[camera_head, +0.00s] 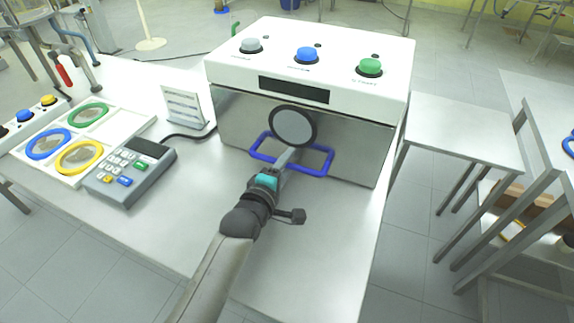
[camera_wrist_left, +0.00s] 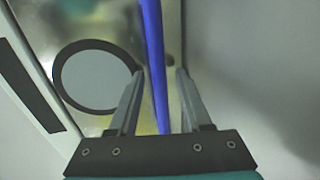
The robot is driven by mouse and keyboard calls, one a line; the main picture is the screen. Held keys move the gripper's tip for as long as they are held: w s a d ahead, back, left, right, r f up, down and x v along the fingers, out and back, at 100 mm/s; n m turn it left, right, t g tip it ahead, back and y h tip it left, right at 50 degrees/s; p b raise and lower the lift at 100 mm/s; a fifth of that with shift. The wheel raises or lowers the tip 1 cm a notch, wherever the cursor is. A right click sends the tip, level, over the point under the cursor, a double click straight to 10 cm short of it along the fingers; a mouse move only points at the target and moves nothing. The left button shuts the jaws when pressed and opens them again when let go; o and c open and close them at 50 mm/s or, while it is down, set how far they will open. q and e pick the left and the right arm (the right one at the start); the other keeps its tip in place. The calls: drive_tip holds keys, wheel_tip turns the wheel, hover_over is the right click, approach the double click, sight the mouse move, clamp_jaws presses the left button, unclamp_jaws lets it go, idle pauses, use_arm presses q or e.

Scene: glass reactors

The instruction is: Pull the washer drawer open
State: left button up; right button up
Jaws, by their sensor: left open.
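The washer (camera_head: 300,100) is a white and metal box on the table, with grey, blue and green knobs on top. Its drawer front has a round dark-rimmed window (camera_head: 292,127) and a blue bar handle (camera_head: 318,172) below it. My left gripper (camera_head: 286,156) is at the handle, in front of the drawer. In the left wrist view the blue handle (camera_wrist_left: 153,60) runs between the two open fingers (camera_wrist_left: 160,72). I cannot tell whether they touch it. The fingers hide part of the handle in the head view. The drawer looks shut. My right gripper is not in view.
A grey keypad device (camera_head: 130,172) and a tray with green, blue and yellow rings (camera_head: 100,150) are at the left on the table (camera_head: 300,260). A small stand (camera_head: 186,108) is beside the washer. Another table (camera_head: 455,130) stands at the right, across a gap.

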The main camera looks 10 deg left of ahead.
use_arm(q)
drive_tip(key=shift+w, duration=0.1)
clamp_jaws()
idle(0.4)
idle(1.1)
